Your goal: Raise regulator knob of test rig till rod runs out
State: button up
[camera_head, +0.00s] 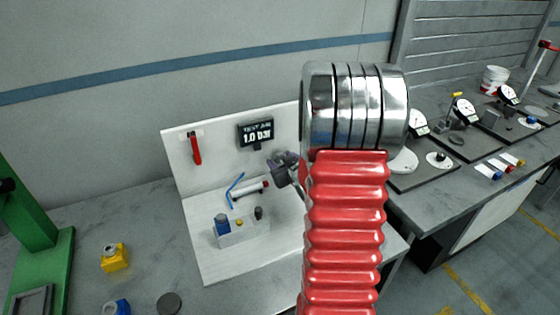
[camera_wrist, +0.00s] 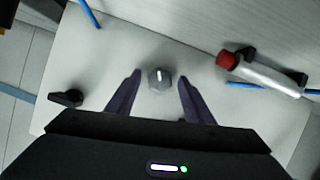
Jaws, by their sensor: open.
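The test rig (camera_head: 180,185) is a white upright panel and base plate on the bench. Its display (camera_head: 256,134) reads TEST AIR 1.0 bar. The regulator knob (camera_wrist: 160,80) is small and grey with a white mark, and sits between my fingertips in the wrist view. My gripper (camera_wrist: 160,74) is open, its two dark fingers apart on either side of the knob with gaps. My gripper also shows in the head view (camera_head: 284,170). The cylinder (camera_wrist: 270,76) has a red end; no extended rod is clear. My arm hides the panel's right part.
A black lever (camera_wrist: 66,97) lies left of my fingers. A blue hose (camera_head: 234,184) runs near the cylinder. A block (camera_head: 243,232) with blue, yellow and dark parts stands on the base. A yellow part (camera_head: 114,257) and a green frame (camera_head: 32,225) are at left.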

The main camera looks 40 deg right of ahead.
jog(key=shift+w, duration=0.15)
jog(key=c, duration=1.1)
